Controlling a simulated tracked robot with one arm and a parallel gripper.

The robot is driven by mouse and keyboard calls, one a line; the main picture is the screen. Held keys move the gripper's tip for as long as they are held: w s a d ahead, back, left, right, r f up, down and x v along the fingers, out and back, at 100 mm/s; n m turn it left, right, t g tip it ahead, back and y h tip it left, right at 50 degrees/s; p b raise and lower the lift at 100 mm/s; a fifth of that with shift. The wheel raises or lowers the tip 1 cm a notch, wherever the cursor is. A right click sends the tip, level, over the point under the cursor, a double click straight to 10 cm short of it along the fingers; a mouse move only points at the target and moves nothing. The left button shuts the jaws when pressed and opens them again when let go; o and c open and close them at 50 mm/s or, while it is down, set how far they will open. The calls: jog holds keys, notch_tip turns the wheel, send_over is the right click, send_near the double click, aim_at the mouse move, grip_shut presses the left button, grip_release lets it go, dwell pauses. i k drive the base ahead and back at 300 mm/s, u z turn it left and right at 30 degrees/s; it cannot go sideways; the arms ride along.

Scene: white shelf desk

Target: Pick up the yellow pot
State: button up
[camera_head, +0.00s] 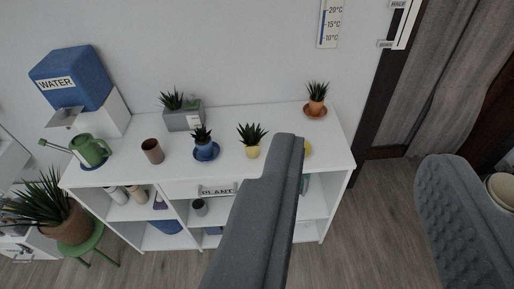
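The yellow pot (252,152) stands upright on the white shelf desk (225,155), near its front edge, with a spiky green plant in it. My gripper (364,150) is open, with its two grey fingers wide apart and nothing between them that it holds. The left finger reaches up over the front of the desk, just right of the yellow pot in the picture. The right finger is over the floor, right of the desk. A second yellow thing (308,148) shows partly behind the left finger; I cannot tell what it is.
A blue pot (204,150) on a saucer and a brown cup (152,151) stand left of the yellow pot. A grey planter (183,117) and an orange pot (315,107) are at the back. A green watering can (91,150) is far left.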

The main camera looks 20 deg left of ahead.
aim_at(252, 138)
jog(key=u, duration=0.05)
jog(key=i, duration=1)
jog(key=z, duration=0.05)
